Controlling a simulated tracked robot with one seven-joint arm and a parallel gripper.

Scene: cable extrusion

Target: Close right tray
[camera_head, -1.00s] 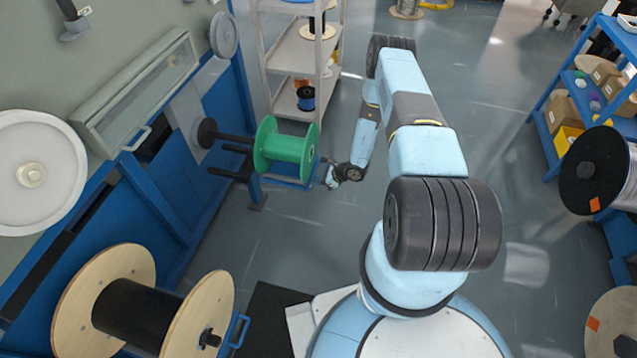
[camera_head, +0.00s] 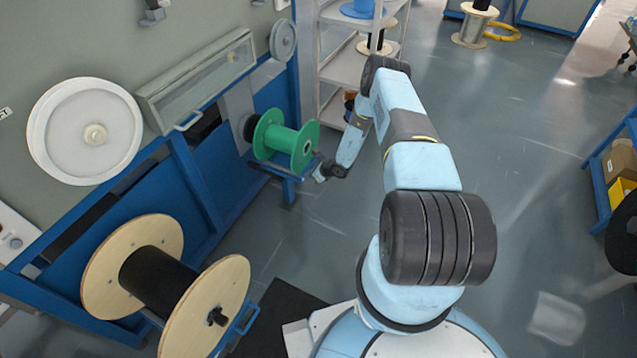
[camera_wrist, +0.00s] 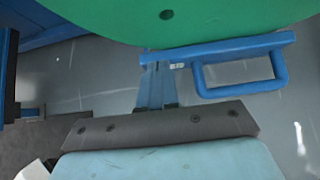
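The right tray (camera_head: 292,169) is a blue frame under a green spool (camera_head: 288,142), close to the blue machine's wall plate. In the wrist view its blue front bar (camera_wrist: 220,52) and loop handle (camera_wrist: 243,88) lie just ahead of my gripper, with the green spool flange above. My gripper (camera_head: 325,172) is at the tray's front end. In the wrist view a wide grey bolted part (camera_wrist: 155,125) shows below the tray's front bar. Whether the two touch, and whether the fingers are open, cannot be told.
A wooden-flanged black spool (camera_head: 160,290) stands at the lower left, with a blue handle (camera_head: 243,325) beside it. A grey shelf (camera_head: 342,65) stands behind the tray. A blue shelf (camera_head: 600,175) is at the right. The floor (camera_head: 480,150) between is clear.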

